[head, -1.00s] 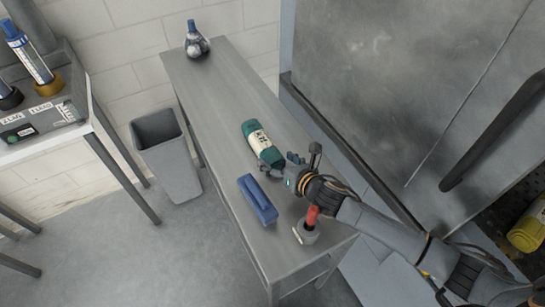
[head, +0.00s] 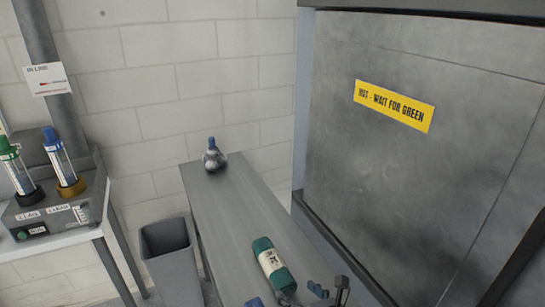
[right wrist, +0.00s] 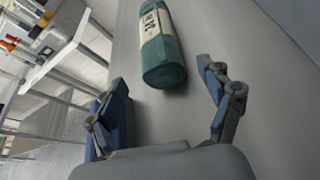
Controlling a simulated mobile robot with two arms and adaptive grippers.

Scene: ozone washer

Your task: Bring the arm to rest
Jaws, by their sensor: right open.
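My right gripper (head: 316,290) is at the bottom edge of the head view, over the near part of the grey bench (head: 225,215). In the right wrist view its two fingers (right wrist: 162,100) are spread apart with nothing between the tips. A teal cylinder with a pale label (head: 270,262) lies on the bench just beyond the gripper. It also shows in the right wrist view (right wrist: 163,50), ahead of the fingers and apart from them. The rest of my right arm is out of the head view. My left gripper is not in view.
A round flask with a blue top (head: 213,157) stands at the bench's far end. A grey bin (head: 170,255) is left of the bench. A metal panel with a yellow sign (head: 394,105) rises at right.

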